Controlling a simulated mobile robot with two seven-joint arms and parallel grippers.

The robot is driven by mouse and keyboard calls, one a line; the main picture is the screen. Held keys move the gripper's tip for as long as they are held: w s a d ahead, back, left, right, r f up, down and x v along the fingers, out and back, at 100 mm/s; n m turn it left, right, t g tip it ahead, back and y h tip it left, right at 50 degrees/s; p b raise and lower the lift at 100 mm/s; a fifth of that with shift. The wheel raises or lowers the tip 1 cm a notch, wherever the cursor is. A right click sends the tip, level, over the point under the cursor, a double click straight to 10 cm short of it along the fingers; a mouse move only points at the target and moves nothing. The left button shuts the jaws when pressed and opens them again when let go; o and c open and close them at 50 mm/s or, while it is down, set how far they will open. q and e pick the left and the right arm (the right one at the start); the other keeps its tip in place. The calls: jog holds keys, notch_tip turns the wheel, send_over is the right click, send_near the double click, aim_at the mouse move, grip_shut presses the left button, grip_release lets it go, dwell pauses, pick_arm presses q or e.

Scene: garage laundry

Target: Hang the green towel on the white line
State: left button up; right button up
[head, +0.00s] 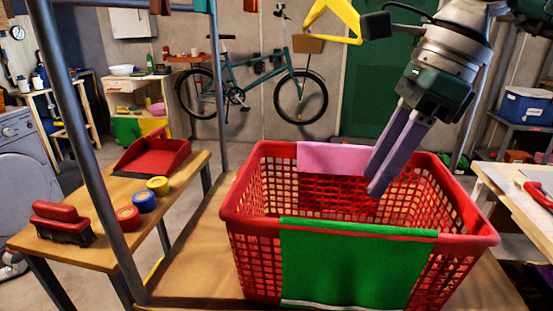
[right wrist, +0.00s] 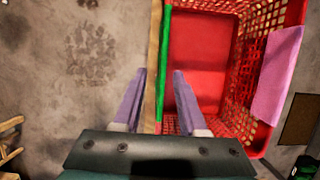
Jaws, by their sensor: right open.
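The green towel (head: 345,265) is draped over the near rim of the red basket (head: 255,200), its front part hanging down outside. In the right wrist view the towel (right wrist: 164,70) shows as a narrow green strip along the rim. My right gripper (head: 373,184) is above the basket, pointing down, with pale purple fingers. In the right wrist view the gripper (right wrist: 160,76) is open and empty, with the green strip appearing between its fingers. I cannot tell how far above the towel they are. My left gripper is not in view. I cannot make out the white line.
A pink towel (head: 335,158) lies over the basket's far rim. A grey post (head: 85,130) stands left of the basket. A side bench holds a red dustpan (head: 155,155), a brush (head: 62,220) and tape rolls.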

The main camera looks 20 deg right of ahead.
aim_at(359, 226)
jog(key=shift+s+d+h, duration=0.1)
jog(key=shift+d+h, duration=0.2)
jog(key=shift+d, duration=0.55)
jog(key=shift+f, duration=0.25)
jog(key=shift+f+b, duration=0.35)
jog(key=shift+b, duration=0.1)
jog(key=b+x, duration=0.7)
jog(key=x, duration=0.3)
jog(key=shift+s+b, duration=0.1)
jog(key=shift+b, duration=0.2)
grip_shut()
jog(key=shift+r, duration=0.15)
